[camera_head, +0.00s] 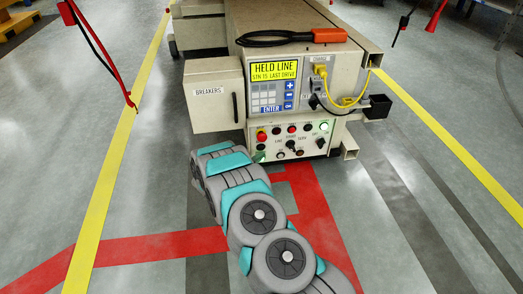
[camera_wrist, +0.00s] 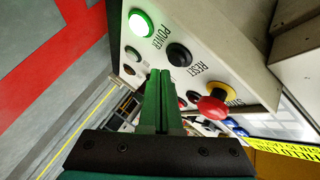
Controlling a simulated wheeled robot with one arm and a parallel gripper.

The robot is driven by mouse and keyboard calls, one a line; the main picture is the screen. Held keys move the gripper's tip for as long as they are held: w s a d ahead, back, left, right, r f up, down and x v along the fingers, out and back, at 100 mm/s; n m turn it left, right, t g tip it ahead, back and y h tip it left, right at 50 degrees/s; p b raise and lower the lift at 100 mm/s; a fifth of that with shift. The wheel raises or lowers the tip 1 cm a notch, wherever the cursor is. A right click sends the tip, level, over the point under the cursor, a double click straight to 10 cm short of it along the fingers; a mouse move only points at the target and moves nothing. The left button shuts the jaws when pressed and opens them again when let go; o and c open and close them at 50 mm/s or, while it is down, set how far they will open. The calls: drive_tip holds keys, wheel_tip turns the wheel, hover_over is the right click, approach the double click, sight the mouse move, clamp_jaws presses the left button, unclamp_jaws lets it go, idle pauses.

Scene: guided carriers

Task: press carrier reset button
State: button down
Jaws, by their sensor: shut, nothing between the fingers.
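The control panel (camera_head: 312,141) is on the low front of the carrier. In the wrist view, a black button (camera_wrist: 179,54) has the label RESET on its red-knob side. A lit green button (camera_wrist: 141,22), labelled POWER, and a red mushroom knob (camera_wrist: 211,104) on a yellow collar lie on either side of it. My gripper (camera_wrist: 167,73) is shut and empty, its green fingertips close to the black button and slightly off it toward the picture's lower left. I cannot tell whether they touch the panel. In the head view, my arm reaches the panel's left side.
The carrier's screen (camera_head: 274,70) reads HELD LINE. A breaker box (camera_head: 215,95) juts out at the left. A black bracket (camera_head: 377,107) and yellow cable (camera_head: 350,101) are at the right. An orange-handled tool (camera_head: 329,35) lies on top. Floor is open on both sides.

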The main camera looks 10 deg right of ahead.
drive_tip(key=s+b, duration=0.2)
drive_tip(key=s, duration=0.4)
idle(0.4)
idle(0.6)
